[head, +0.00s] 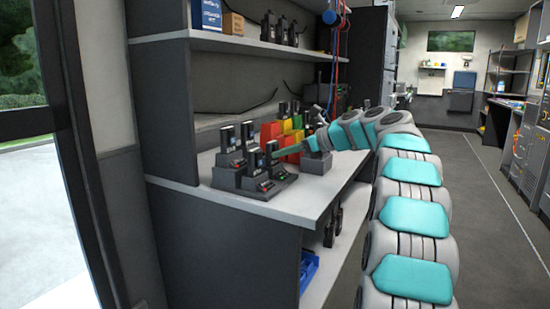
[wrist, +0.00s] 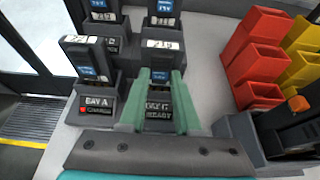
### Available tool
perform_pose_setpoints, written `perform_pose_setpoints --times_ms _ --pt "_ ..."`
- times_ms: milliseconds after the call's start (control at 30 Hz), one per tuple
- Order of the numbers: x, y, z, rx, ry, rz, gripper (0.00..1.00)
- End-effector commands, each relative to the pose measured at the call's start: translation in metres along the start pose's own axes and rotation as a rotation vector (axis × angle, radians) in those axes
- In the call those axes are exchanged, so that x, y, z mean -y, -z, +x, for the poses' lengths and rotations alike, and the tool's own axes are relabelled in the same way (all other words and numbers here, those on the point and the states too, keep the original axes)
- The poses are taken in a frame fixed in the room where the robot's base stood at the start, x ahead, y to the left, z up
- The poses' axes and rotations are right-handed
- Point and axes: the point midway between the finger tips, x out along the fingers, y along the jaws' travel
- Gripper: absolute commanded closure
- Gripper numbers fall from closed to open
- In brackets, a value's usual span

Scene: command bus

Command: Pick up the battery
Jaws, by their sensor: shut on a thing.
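The battery (wrist: 160,75) is a dark upright block with a blue label and a white tag on top. It stands in the front right charger (wrist: 158,106), whose front sign is partly hidden by my gripper. My gripper (wrist: 160,82) has its green fingers on either side of the battery and is shut on it.
Other batteries stand in chargers close by, such as the left one (wrist: 84,62) and two behind. Red bins (wrist: 262,50) and yellow bins (wrist: 302,60) are to the right. A shelf (head: 250,45) hangs above. The worktop's front edge (head: 250,207) is bare.

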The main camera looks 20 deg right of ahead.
Motion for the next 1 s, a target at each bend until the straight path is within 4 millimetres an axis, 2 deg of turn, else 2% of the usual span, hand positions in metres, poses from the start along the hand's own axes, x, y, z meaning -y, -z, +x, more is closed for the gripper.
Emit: perform_pose_setpoints --times_ms 167,367,1000 --pt "0.000 -0.003 -0.001 0.001 0.000 -0.001 1.00" --pt "0.000 -0.015 -0.005 0.001 -0.002 -0.002 1.00" --pt "0.000 -0.086 -0.035 0.001 0.000 -0.002 1.00"
